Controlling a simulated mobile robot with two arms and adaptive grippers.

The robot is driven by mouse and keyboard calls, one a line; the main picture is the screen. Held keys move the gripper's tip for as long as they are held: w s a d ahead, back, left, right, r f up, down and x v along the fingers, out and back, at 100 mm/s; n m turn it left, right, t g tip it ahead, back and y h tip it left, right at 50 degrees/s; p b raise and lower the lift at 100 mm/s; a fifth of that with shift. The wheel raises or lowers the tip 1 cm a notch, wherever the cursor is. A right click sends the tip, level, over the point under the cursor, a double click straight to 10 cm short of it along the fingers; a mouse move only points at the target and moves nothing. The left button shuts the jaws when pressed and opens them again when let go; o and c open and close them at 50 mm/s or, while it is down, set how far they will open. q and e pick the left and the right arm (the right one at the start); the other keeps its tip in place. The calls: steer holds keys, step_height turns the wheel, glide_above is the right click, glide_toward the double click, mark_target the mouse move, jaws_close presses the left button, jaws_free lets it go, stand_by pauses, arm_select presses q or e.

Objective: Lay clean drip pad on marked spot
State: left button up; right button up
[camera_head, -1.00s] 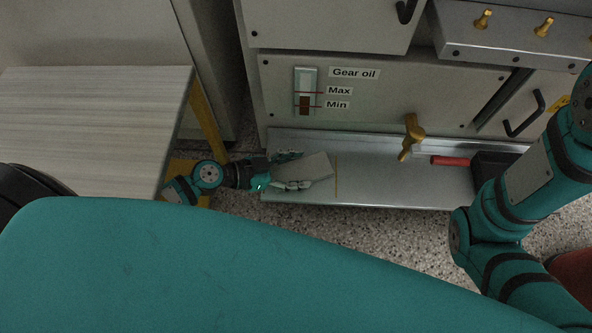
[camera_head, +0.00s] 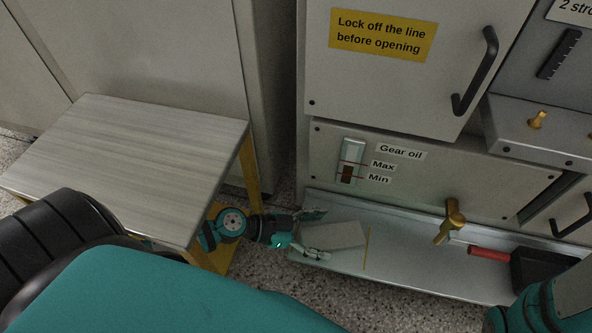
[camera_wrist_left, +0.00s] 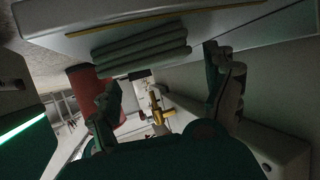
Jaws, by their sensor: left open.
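The pad, a pale grey flat rectangle (camera_head: 336,235), lies on the metal shelf (camera_head: 410,258) under the gear oil panel in the head view. Its right end is beside a thin yellow line (camera_head: 367,250) on the shelf. My left gripper (camera_head: 316,234) is open at the pad's left end, with one finger on the far side and one on the near side. Whether they touch the pad cannot be told. In the left wrist view, a ridged grey-green thing, seemingly the pad (camera_wrist_left: 140,47), is just beyond my spread fingers (camera_wrist_left: 166,85). My right gripper is out of view.
A brass tap (camera_head: 451,222) hangs over the shelf, right of the yellow line. A red handle (camera_head: 489,254) and a dark pan (camera_head: 540,272) lie farther right. A wooden-topped table (camera_head: 130,160) stands at left. Shelf between line and handle is clear.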

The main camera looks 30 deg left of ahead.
arm_select(q)
steer(key=p+v, duration=0.2)
steer(key=v, duration=0.7)
steer(key=shift+s+a+r, duration=0.2)
steer(key=shift+a, duration=0.15)
